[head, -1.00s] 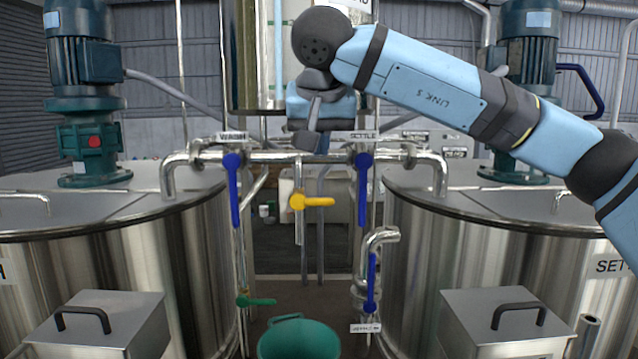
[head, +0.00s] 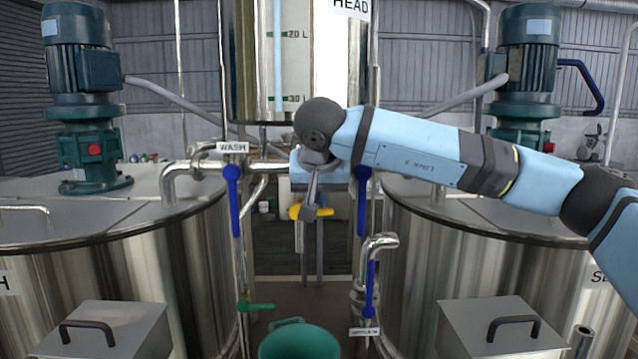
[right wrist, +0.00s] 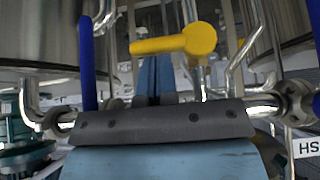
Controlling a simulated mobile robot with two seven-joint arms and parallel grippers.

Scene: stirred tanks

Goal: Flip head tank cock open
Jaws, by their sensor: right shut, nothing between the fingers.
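The yellow cock handle (head: 326,213) lies horizontal on the thin pipe below the head tank (head: 300,70), pointing right in the head view. My right gripper (head: 309,213) is shut and empty. In the right wrist view the whole yellow handle (right wrist: 172,43) shows, lying nearly level above the dark edge of my gripper body. The valve body is mostly hidden behind my gripper. My left gripper is not in view.
Blue handles hang down at left (head: 234,190) and right (head: 362,200) of the yellow one, close to my gripper. A green handle (head: 257,306) and green bucket (head: 300,343) are below. Large steel tanks stand at left (head: 110,255) and right (head: 480,265).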

